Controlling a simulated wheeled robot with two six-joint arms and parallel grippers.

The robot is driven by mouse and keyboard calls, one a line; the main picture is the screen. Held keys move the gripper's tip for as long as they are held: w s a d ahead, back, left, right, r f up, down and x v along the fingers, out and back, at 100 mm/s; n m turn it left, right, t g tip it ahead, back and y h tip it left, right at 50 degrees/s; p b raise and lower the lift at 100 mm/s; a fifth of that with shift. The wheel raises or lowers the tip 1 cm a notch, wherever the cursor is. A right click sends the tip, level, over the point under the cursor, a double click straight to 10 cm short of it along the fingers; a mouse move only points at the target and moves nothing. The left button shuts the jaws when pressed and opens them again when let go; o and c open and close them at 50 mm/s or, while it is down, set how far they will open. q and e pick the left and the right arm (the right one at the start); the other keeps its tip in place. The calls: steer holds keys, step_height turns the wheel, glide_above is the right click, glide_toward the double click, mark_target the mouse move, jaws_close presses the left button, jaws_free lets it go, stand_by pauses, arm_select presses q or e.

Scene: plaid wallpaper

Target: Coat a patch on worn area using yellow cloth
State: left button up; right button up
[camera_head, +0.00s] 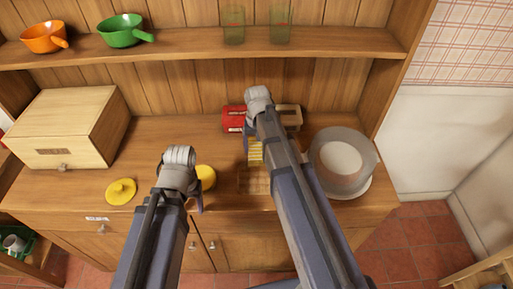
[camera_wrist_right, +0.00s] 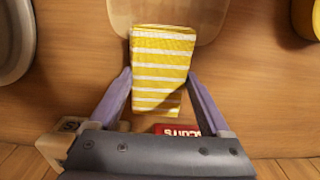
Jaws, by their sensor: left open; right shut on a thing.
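The yellow cloth with white stripes (camera_wrist_right: 163,60) is between the fingers of my right gripper (camera_wrist_right: 160,78), which is shut on it. In the head view the cloth (camera_head: 255,152) shows beside my right arm, which hides part of it. The worn area (camera_wrist_right: 168,12) is a paler, rounded patch on the wooden counter; the cloth's end overlaps its edge in the right wrist view. In the head view the patch (camera_head: 253,181) lies just in front of the cloth. Whether the cloth touches the wood is unclear. My left gripper (camera_head: 184,190) is open and empty above the counter's front.
A yellow jar (camera_head: 206,176) and yellow lid (camera_head: 121,191) are near my left gripper. A wooden bread box (camera_head: 68,128) stands left. A red tin (camera_head: 233,118) is behind the cloth; a clear-covered dish (camera_head: 341,160) is right. A shelf (camera_head: 200,47) runs above.

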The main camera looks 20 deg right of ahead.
steer(key=shift+s+d, duration=0.2)
steer(key=shift+d, duration=0.45)
steer(key=shift+s+d, duration=0.2)
steer(key=shift+d, duration=0.45)
steer(key=shift+s+a, duration=0.25)
steer(key=shift+s, duration=0.6)
steer(key=shift+s+a, duration=0.25)
steer(key=shift+s, duration=0.6)
steer(key=shift+s+a, duration=0.25)
steer(key=shift+s, duration=0.6)
steer(key=shift+s+a, duration=0.2)
steer(key=shift+s, duration=0.6)
steer(key=shift+s+a, duration=0.25)
steer(key=shift+s, duration=0.6)
steer(key=shift+s+a, duration=0.25)
steer(key=shift+s, duration=0.55)
